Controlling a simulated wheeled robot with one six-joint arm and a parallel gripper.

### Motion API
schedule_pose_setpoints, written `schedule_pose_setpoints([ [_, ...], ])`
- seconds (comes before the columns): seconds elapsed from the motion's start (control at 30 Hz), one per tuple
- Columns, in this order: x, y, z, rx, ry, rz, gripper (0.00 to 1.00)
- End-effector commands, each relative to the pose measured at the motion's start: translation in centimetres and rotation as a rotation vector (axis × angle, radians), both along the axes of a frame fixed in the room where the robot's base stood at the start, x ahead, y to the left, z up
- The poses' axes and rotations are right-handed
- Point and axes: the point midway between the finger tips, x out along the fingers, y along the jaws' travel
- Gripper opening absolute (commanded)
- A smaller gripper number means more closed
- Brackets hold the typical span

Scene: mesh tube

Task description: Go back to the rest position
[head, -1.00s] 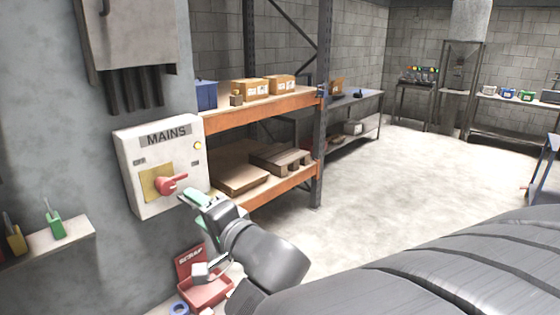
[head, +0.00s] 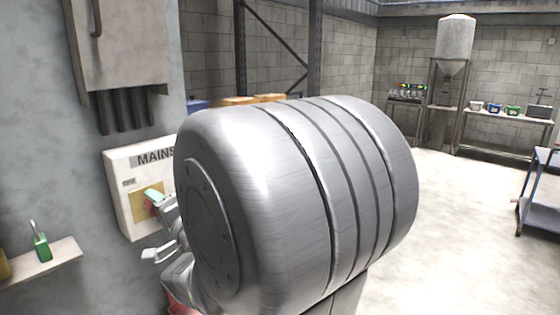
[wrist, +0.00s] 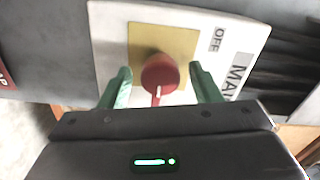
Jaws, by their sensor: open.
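The white MAINS box (head: 118,205) is on the grey wall at left in the head view, with its right part hidden behind my arm. It also shows in the wrist view (wrist: 108,40), with a yellow plate (wrist: 180,42) and a red rotary handle (wrist: 160,73). The handle is hidden in the head view. My gripper (wrist: 161,82) is open in the wrist view, with one green finger on each side of the handle. I cannot tell whether they touch it. In the head view only part of my gripper (head: 155,220) shows, in front of the box.
A ledge (head: 50,258) with a green padlock (head: 42,246) juts from the wall at left. A grey wall cabinet (head: 125,50) hangs above the box. The rack behind is mostly hidden by my arm. A blue-grey cart (head: 538,190) stands at right beside open floor (head: 450,220).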

Motion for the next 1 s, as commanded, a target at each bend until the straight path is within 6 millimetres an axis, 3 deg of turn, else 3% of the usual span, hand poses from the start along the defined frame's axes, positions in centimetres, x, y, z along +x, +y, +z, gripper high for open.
schedule_pose_setpoints([
  [0.6,0.5,0.6,0.0,0.000,-0.002,-0.001,0.57],
  [1.0,-2.5,-3.0,0.0,0.001,-0.002,-0.003,0.57],
])
